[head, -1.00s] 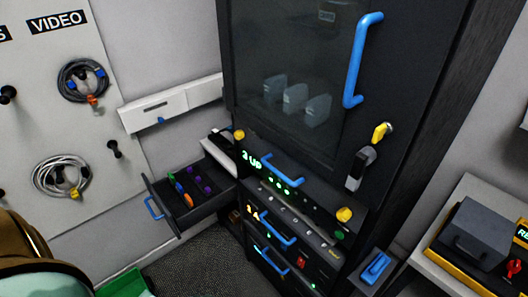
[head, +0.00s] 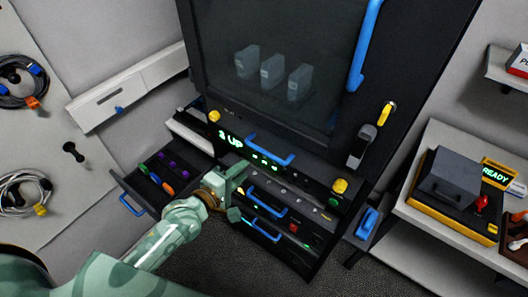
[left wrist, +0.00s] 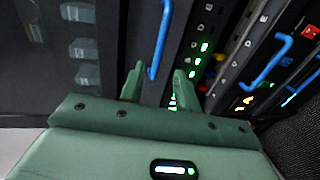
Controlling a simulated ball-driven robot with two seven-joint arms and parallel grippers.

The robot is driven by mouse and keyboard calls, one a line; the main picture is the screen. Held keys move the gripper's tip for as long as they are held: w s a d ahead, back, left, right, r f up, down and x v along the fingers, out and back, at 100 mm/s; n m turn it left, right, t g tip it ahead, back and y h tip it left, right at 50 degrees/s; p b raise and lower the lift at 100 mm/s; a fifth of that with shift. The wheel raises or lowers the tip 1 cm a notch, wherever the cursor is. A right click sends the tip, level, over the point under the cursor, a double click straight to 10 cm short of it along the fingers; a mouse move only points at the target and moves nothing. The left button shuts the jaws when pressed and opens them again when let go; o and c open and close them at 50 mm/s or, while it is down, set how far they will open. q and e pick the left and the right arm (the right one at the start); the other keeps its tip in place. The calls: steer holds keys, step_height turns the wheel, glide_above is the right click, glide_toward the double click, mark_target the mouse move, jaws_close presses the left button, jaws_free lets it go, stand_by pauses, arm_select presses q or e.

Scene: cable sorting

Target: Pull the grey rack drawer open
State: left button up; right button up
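The rack's drawer fronts sit below a dark glass door. The upper front (head: 308,176) carries green "3 UP" lights and a blue handle (head: 270,151). A greyer front (head: 306,211) below it has a blue handle (head: 266,204), and a darker one beneath has another handle (head: 264,231). These fronts look closed. My left gripper (head: 237,190) is in front of the rack, hiding part of the fronts. In the left wrist view its fingers (left wrist: 158,76) are apart and empty, with the upper blue handle (left wrist: 160,40) beyond them and the middle handle (left wrist: 267,63) to the right. My right gripper is out of view.
An open side drawer (head: 128,181) with coloured tools juts out left of the rack. The glass door's long blue handle (head: 366,45) is above. A bench (head: 405,222) with a yellow-based device (head: 455,205) stands right. Dark floor is free in front.

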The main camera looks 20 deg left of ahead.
mark_target(264, 154)
arm_select(q)
steer(key=b+x, duration=0.1)
steer(key=x, duration=1)
steer(key=shift+w+d, duration=0.15)
steer(key=shift+w, duration=0.05)
jaws_close()
